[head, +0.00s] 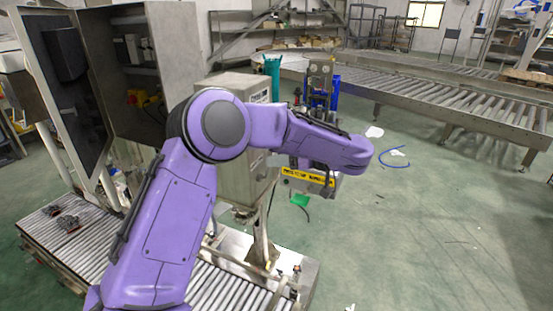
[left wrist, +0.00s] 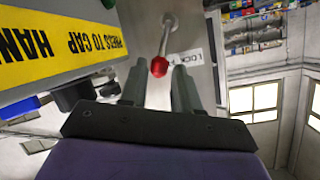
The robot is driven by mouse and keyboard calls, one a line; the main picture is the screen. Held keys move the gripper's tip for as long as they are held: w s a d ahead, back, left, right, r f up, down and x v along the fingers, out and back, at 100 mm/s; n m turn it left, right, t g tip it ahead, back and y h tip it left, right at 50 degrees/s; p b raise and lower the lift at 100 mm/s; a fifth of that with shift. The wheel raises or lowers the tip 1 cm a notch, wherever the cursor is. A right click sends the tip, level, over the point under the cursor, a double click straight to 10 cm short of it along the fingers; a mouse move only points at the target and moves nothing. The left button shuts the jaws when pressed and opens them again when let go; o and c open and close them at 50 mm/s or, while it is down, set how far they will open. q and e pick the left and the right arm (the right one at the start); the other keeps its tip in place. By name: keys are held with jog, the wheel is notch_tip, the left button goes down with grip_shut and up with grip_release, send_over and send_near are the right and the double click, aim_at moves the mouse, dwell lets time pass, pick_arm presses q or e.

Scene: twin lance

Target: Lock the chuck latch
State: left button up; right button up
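The chuck latch shows in the left wrist view as a thin metal lever (left wrist: 167,35) with a red ball knob (left wrist: 159,67) at its near end. It stands in front of a grey metal panel (left wrist: 190,22) with a small white label that seems to read LOCK, upside down. My left gripper (left wrist: 158,82) is open, one dark finger on each side of the knob. Gaps show between knob and fingers; contact cannot be seen. In the head view my purple left arm hides the latch and most of that gripper. My right gripper is not in view.
A grey housing with a yellow warning label (left wrist: 60,55) lies close to the left finger; the label also shows in the head view (head: 308,177). A grey cabinet (head: 165,65) with an open door stands at left. A roller conveyor (head: 450,100) runs behind; floor at right is largely clear.

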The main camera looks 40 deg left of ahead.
pick_arm(q)
jog(key=shift+s+a+f, duration=0.1)
jog(key=shift+a+f, duration=0.15)
jog(key=shift+a, duration=0.25)
grip_shut()
